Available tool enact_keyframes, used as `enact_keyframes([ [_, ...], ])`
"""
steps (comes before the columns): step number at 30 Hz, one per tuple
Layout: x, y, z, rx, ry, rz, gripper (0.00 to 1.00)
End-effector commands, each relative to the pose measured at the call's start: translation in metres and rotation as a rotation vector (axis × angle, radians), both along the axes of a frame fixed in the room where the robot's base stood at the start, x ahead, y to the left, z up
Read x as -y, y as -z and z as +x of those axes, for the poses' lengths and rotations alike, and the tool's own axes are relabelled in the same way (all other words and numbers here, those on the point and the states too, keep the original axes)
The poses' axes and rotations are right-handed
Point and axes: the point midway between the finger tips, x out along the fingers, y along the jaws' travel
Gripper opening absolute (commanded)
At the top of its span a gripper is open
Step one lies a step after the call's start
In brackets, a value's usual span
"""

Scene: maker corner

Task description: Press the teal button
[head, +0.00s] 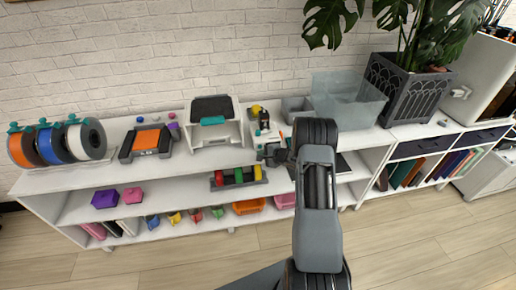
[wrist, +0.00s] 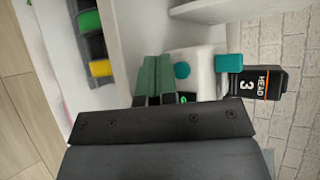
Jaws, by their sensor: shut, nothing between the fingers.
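A small white device (wrist: 205,70) has a round teal button (wrist: 182,70) on its face and a teal block (wrist: 229,62) at its right end in the wrist view. My gripper (wrist: 156,60) is shut and empty, its green fingers side by side just left of the white device. A visible gap in the picture separates the fingertips from the teal button; their depth apart is hard to tell. In the head view my gripper (head: 274,153) is at the shelf's front edge, and the device is small and partly hidden there.
A black box marked HEAD 3 (wrist: 262,82) stands beside the device. A white shelf top (head: 90,178) carries filament spools (head: 50,146), a printer-like machine (head: 213,128) and a clear bin (head: 345,100). A tray of coloured spools (head: 238,178) is below. The floor in front is clear.

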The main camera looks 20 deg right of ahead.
Motion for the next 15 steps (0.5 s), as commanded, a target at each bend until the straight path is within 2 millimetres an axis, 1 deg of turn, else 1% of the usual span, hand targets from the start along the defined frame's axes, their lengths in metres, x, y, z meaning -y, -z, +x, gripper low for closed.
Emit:
enact_keyframes([
  [9, -0.006, -0.003, -0.03, 0.0, 0.0, 0.001, 0.0],
  [15, -0.008, -0.002, -0.042, 0.0, 0.001, -0.001, 0.0],
])
